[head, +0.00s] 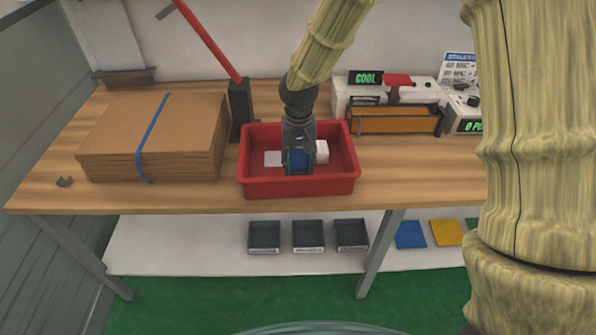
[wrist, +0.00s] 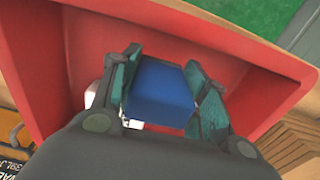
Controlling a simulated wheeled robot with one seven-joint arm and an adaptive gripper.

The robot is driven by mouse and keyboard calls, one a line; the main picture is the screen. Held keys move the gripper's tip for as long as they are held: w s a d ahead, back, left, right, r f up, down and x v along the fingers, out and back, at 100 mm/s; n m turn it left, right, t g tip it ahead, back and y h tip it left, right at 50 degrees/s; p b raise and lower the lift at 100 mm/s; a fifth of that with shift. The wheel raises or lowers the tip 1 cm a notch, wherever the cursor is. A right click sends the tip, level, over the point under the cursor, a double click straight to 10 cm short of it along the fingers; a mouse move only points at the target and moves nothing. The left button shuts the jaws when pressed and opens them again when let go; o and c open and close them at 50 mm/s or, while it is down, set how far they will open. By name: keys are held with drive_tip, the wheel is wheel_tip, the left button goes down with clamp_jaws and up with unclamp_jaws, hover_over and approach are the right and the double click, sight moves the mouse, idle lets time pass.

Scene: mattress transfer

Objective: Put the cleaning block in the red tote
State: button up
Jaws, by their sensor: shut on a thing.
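The red tote (head: 297,188) stands on the wooden workbench near its front edge. My gripper (head: 298,160) points down inside the tote's opening and is shut on a blue block, which I take as the cleaning block (head: 298,159). In the wrist view the blue block (wrist: 160,93) sits between the two teal finger pads of my gripper (wrist: 165,95), with the red wall of the tote (wrist: 60,60) around it. I cannot tell whether the block touches the tote floor. White pieces (head: 322,151) lie in the tote beside my gripper.
A stack of cardboard (head: 185,140) with a blue strap lies left of the tote, and a dark holder (head: 240,108) with a red handle stands behind it. An orange bin (head: 393,121) and sealing equipment stand right. Black trays (head: 307,236) sit on the lower shelf.

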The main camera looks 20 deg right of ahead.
sight(298, 170)
drive_tip(key=shift+s+f, duration=0.15)
drive_tip(key=shift+f, duration=1.85)
drive_tip(key=shift+f, duration=0.2)
drive_tip(key=o, duration=1.1)
drive_tip(key=shift+c, duration=0.2)
drive_tip(key=shift+r, duration=0.1)
wheel_tip(298, 170, up, 12)
drive_tip(key=shift+r+b, duration=0.1)
drive_tip(key=shift+b, duration=0.25)
